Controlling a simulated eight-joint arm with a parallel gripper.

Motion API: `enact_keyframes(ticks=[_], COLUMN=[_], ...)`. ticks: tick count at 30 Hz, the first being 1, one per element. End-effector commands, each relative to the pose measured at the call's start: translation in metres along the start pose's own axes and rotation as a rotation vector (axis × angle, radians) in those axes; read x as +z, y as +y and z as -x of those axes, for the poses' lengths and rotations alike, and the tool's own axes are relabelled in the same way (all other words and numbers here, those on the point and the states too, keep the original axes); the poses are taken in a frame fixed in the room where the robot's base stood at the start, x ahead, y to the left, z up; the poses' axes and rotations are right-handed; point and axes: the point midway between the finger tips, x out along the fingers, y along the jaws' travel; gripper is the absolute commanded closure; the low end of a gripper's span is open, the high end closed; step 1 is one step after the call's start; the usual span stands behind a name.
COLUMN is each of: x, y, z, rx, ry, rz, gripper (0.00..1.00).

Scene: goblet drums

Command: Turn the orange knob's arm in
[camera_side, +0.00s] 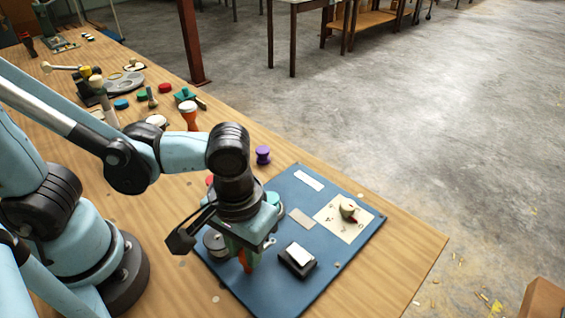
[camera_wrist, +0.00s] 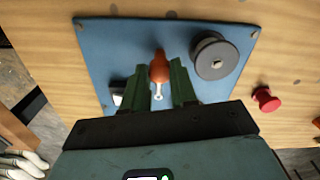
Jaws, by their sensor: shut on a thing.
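The orange knob (camera_wrist: 159,70) stands on the blue board (camera_wrist: 110,50) in the wrist view, between the two green fingers of my gripper (camera_wrist: 160,75). The gripper is shut on it. A thin pale piece with a small round end (camera_wrist: 158,94) shows just below the knob; I cannot tell how it joins on. In the side view my gripper (camera_side: 246,258) points down over the near part of the board (camera_side: 290,228), and only a bit of orange (camera_side: 244,262) shows beneath it. The fingers hide most of the knob there.
On the board are a grey round knob (camera_wrist: 214,56), a black block with a white top (camera_side: 297,259) and a cream plate with a small red-tipped pointer (camera_side: 348,211). A purple spool (camera_side: 263,155) and an orange-and-white goblet drum (camera_side: 189,114) stand behind. The table's right side is clear.

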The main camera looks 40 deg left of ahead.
Motion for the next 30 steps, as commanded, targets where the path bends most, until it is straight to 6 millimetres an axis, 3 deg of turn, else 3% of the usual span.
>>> enact_keyframes(ticks=[15,30], x=[0.0003,0.0002], y=[0.0000,0.0001], z=[0.0002,0.0002], rx=[-0.001,-0.001], ry=[-0.002,-0.001], rz=[0.338,0.402], gripper=[1.00,1.00])
